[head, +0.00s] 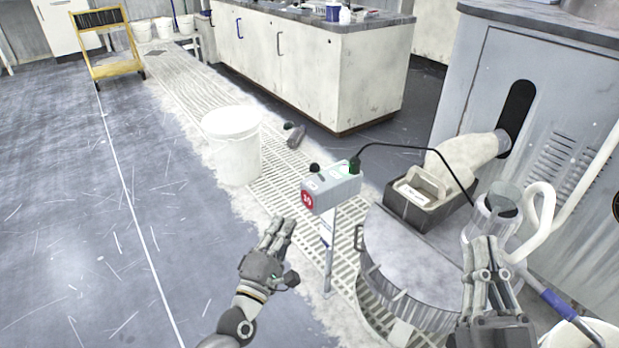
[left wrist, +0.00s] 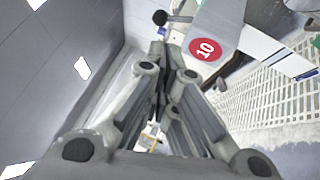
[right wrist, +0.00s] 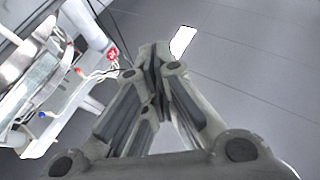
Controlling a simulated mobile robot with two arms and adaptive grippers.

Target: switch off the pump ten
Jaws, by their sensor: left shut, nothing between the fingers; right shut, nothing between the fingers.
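A grey control box (head: 335,187) with a round red "10" label (head: 307,201) stands on a thin post (head: 329,255) in the middle of the head view. A black ball knob (head: 314,168) sticks out by its left side. My right gripper (head: 487,242) is shut and empty, at the lower right.
A round grey platen drum (head: 400,262) stands right of the post, with a black tray (head: 432,207) on it. A white bucket (head: 232,150) stands behind left. A cabinet (head: 300,65) and a yellow cart (head: 108,48) are at the back. The left floor is clear.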

